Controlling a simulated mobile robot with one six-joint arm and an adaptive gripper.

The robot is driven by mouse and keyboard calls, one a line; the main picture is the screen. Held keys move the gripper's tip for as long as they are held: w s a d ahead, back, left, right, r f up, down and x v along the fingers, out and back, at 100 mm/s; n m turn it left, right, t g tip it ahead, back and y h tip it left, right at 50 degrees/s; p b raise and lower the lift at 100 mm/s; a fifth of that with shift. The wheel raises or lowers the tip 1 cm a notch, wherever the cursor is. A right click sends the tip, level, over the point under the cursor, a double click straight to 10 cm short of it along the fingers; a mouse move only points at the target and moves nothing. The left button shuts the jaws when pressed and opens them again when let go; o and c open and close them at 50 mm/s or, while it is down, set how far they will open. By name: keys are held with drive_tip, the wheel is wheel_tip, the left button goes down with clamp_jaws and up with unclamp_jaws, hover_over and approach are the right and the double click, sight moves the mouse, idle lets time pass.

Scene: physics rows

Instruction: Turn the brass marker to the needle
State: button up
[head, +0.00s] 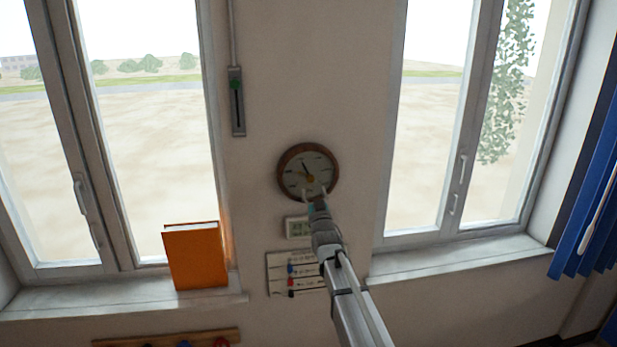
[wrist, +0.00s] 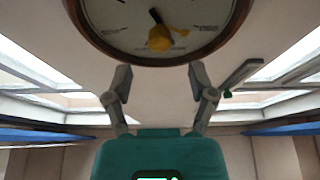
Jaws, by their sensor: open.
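A round dial with a wooden rim (head: 281,185) hangs on the wall between two windows; its lower part fills the top of the wrist view (wrist: 100,45). The brass marker (wrist: 160,40) sits at the dial's middle, its tip pointing right in the wrist view. It shows small in the head view (head: 310,179). The dark needle (wrist: 155,15) points up in the wrist view and up-left in the head view (head: 305,167), apart from the marker's tip. My gripper (wrist: 160,76) is open and empty, its fingers short of the marker; in the head view it (head: 314,192) overlaps the dial's lower edge.
A slider with a green knob (head: 236,86) is on the wall up-left of the dial. A small display (head: 297,228) and a panel with coloured knobs (head: 276,262) are below it. An orange book (head: 195,257) stands on the left sill.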

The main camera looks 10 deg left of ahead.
sight(310, 180)
drive_tip(key=shift+p+x, duration=0.85)
drive_tip(key=shift+x, duration=1.9)
clamp_jaws()
drive_tip(key=shift+a, duration=0.45)
drive_tip(key=shift+d, duration=0.5)
drive_tip(key=shift+a, duration=0.1)
